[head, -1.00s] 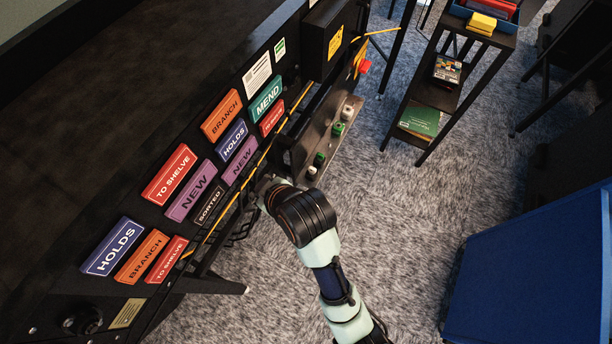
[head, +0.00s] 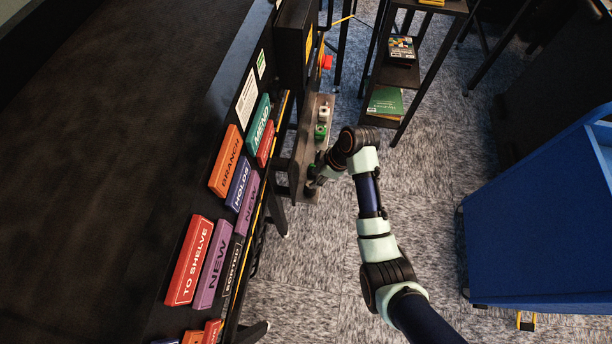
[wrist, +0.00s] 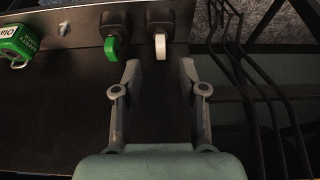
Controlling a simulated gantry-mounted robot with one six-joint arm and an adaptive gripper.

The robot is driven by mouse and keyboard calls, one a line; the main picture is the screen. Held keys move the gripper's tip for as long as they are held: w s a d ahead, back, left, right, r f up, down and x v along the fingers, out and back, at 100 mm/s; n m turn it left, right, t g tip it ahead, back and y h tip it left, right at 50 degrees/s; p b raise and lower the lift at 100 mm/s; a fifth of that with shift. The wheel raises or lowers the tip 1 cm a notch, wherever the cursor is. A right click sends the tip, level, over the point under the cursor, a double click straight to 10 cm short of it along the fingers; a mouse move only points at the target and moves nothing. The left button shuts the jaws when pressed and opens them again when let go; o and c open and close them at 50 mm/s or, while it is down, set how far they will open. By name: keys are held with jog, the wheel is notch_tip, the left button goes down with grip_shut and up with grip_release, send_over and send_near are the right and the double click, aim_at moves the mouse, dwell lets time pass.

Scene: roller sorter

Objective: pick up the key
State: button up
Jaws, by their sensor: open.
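I cannot tell for sure which piece is the key. In the wrist view, a thin white upright piece (wrist: 160,46) sits in a dark round base on a metal panel (wrist: 78,85). A similar green piece (wrist: 111,47) is left of it.
The dark sorter with coloured labels, such as the red TO SHELVE sign (head: 190,262), runs along the left. A black shelf unit (head: 393,76) stands behind the panel. A blue bin (head: 540,235) is at the right. Dark bent rods (wrist: 245,75) lie right of the panel.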

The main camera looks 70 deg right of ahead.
aim_at(310, 182)
jog(key=b+x, duration=0.3)
jog(key=x, duration=0.2)
jog(key=shift+a+f, duration=0.15)
jog(key=shift+f, duration=0.15)
jog(key=shift+r, duration=0.1)
grip_shut()
